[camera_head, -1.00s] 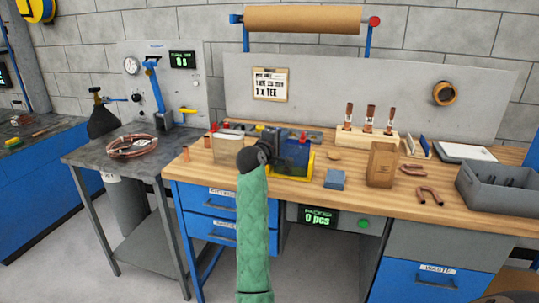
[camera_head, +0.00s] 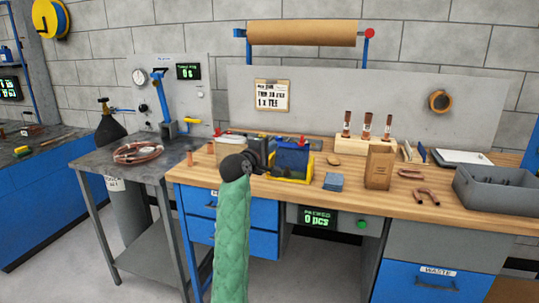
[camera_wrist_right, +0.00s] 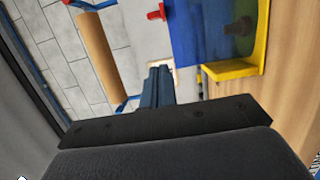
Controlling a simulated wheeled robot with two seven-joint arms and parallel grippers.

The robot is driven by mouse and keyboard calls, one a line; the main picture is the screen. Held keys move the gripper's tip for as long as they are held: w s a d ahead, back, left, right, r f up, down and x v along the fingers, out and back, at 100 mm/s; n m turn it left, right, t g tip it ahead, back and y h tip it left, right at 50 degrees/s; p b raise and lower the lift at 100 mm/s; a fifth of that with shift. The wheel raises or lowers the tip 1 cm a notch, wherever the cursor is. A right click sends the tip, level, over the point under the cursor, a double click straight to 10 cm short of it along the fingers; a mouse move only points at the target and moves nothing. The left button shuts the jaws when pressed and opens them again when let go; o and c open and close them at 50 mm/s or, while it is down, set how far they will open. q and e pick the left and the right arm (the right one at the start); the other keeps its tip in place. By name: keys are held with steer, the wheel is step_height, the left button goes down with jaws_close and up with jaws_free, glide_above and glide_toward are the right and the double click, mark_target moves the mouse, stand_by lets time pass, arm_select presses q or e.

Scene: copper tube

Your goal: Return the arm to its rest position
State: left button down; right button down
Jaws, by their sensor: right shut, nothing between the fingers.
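My right arm, in a green sleeve (camera_head: 231,235), rises from the bottom of the head view to the front of the wooden bench. My right gripper (camera_head: 262,150) is dark and partly hidden behind its wrist. In the right wrist view the fingers (camera_wrist_right: 158,86) are shut together with nothing between them. A blue bin in a yellow holder (camera_wrist_right: 222,72) is beside the fingers at the right; in the head view the blue bin (camera_head: 293,158) is just right of my gripper. My left gripper is not in view.
A copper coil (camera_head: 138,152) lies on the grey table at left. The bench front is fairly clear.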

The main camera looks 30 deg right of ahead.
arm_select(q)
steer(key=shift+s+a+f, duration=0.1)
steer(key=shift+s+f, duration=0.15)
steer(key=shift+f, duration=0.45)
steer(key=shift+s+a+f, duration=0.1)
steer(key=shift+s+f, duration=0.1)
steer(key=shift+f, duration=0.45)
arm_select(e)
steer(key=shift+s+a, duration=0.25)
steer(key=shift+a, duration=0.3)
